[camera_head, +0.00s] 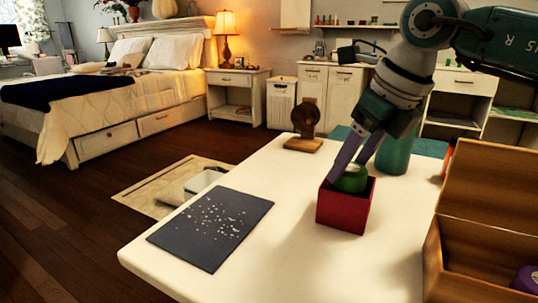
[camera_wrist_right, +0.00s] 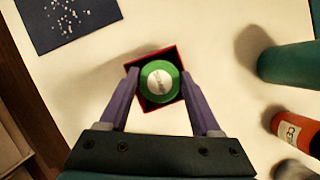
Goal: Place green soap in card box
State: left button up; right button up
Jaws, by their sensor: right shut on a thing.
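The green soap (camera_head: 352,180) is round with a pale label on top, which shows in the wrist view (camera_wrist_right: 160,82). My right gripper (camera_head: 347,170) is shut on it, one finger on each side, pointing down. The soap is at the mouth of a small open red box (camera_head: 341,212), partly inside its walls; I cannot tell whether it touches the bottom. The red box also shows around the soap in the wrist view (camera_wrist_right: 150,105). A larger open brown box (camera_head: 480,235) stands at the right edge with a purple object (camera_head: 527,279) in it. My left gripper is not in view.
The white table (camera_head: 290,260) is clear in front of the red box. A dark speckled sheet (camera_head: 212,228) lies at left. A teal cylinder (camera_head: 395,153) stands behind the red box, with an orange bottle (camera_wrist_right: 295,132) near it. A brown stand (camera_head: 304,125) is at the back edge.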

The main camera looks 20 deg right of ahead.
jog(key=shift+f, duration=0.25)
jog(key=o, duration=1.4)
jog(key=shift+r, duration=0.1)
jog(key=shift+r, duration=0.3)
jog(key=p+v, duration=0.3)
jog(key=v, duration=0.9)
jog(key=shift+r, duration=0.25)
jog(key=shift+a, duration=0.15)
